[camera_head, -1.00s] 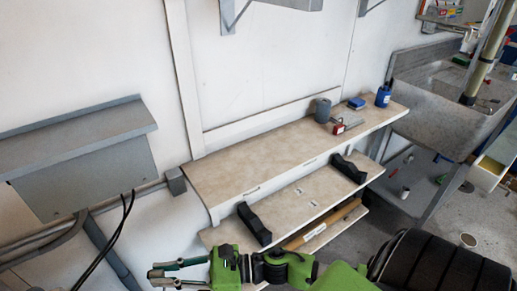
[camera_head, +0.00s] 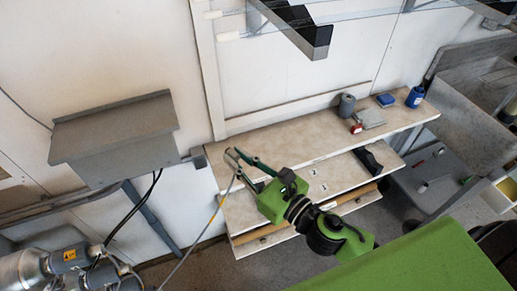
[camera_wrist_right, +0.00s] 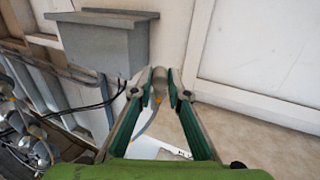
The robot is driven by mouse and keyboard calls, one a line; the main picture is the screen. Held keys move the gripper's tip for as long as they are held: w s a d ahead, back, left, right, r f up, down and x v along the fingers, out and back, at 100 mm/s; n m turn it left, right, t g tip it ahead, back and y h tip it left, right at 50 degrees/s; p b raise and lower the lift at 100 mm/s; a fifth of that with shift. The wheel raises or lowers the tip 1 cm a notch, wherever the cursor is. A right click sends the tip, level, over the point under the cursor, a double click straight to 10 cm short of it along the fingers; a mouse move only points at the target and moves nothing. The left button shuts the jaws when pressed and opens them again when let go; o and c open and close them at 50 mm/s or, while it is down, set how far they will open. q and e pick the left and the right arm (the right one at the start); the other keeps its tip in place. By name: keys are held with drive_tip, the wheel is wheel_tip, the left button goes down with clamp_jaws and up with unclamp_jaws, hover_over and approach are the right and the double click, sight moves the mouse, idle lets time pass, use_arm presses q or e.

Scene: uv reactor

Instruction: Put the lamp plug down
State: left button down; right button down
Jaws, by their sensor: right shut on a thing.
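My right gripper (camera_head: 236,154) comes in from the lower right, in front of the left end of the shelf bench. Its green-edged fingers are shut on the lamp plug. In the right wrist view the plug (camera_wrist_right: 159,84) is a small grey cylinder between the fingertips (camera_wrist_right: 160,78), with a touch of orange below it. A thin cable (camera_head: 190,251) hangs from the plug toward the lower left. The plug is held in the air; in the head view it is too small to make out clearly. My left gripper is not in view.
Silver cylinders with a yellow label (camera_head: 70,257) stand at lower left. A grey wall box (camera_head: 115,135) hangs at left.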

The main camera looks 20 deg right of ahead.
drive_tip(key=w+d+f, duration=0.2)
drive_tip(key=w+f, duration=0.1)
drive_tip(key=w+d+f+b, duration=0.1)
drive_tip(key=w+d+f, duration=0.1)
drive_tip(key=w+f, duration=0.1)
drive_tip(key=w+d+f, duration=0.2)
drive_tip(key=w+f, duration=0.1)
drive_tip(key=w, duration=0.2)
drive_tip(key=shift+w+d+b, duration=0.2)
drive_tip(key=shift+b, duration=0.1)
drive_tip(key=shift+w+f, duration=0.15)
drive_tip(key=shift+f, duration=0.15)
drive_tip(key=shift+w+d+f+b, duration=0.15)
drive_tip(key=shift+f+b, duration=0.25)
drive_tip(key=shift+f, duration=1.2)
drive_tip(key=shift+f+b, duration=0.65)
drive_tip(key=shift+b, duration=0.1)
drive_tip(key=c, duration=2)
unclamp_jaws()
drive_tip(key=shift+o, duration=0.2)
